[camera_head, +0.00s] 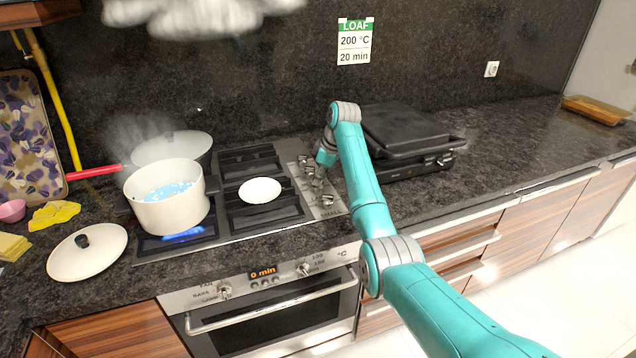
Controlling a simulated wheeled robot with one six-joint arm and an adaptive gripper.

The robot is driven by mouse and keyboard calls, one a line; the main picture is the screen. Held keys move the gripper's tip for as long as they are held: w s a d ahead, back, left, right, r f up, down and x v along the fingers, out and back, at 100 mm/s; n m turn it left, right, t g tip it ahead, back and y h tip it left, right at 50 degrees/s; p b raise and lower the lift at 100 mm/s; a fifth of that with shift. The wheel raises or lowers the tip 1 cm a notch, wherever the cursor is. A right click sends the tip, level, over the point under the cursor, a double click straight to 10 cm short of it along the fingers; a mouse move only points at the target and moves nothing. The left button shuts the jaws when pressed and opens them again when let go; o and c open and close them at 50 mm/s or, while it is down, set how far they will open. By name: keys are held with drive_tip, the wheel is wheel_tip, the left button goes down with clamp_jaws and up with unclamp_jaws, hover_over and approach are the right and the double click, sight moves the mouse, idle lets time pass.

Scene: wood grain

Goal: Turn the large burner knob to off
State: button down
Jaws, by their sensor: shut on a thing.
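A column of burner knobs runs along the steel strip at the right side of the cooktop. The nearest knob (327,200) stands clear of my gripper, and another knob (304,160) shows farther back. My gripper (318,182) points down at the strip and is shut on a burner knob between these, which it mostly hides. I cannot read that knob's setting or its label. A blue flame (184,234) burns at the front left burner, under a white pot (167,198) of bubbling blue liquid.
A pan (172,146) with a red handle sits behind the pot. A small white plate (260,190) lies on the right grates. A black grill (405,135) stands right of my arm. A lid (88,252) lies at left. Counter at far right is mostly clear.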

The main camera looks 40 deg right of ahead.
drive_tip(key=shift+s+f, duration=0.2)
drive_tip(key=shift+f, duration=0.3)
drive_tip(key=n, duration=0.2)
drive_tip(key=shift+n+g+y, duration=0.3)
drive_tip(key=shift+y, duration=0.1)
drive_tip(key=c, duration=1.2)
unclamp_jaws()
drive_tip(key=shift+w, duration=0.1)
drive_tip(key=shift+o, duration=0.2)
drive_tip(key=shift+w+r, duration=0.1)
drive_tip(key=shift+r, duration=0.2)
drive_tip(key=shift+r, duration=3.55)
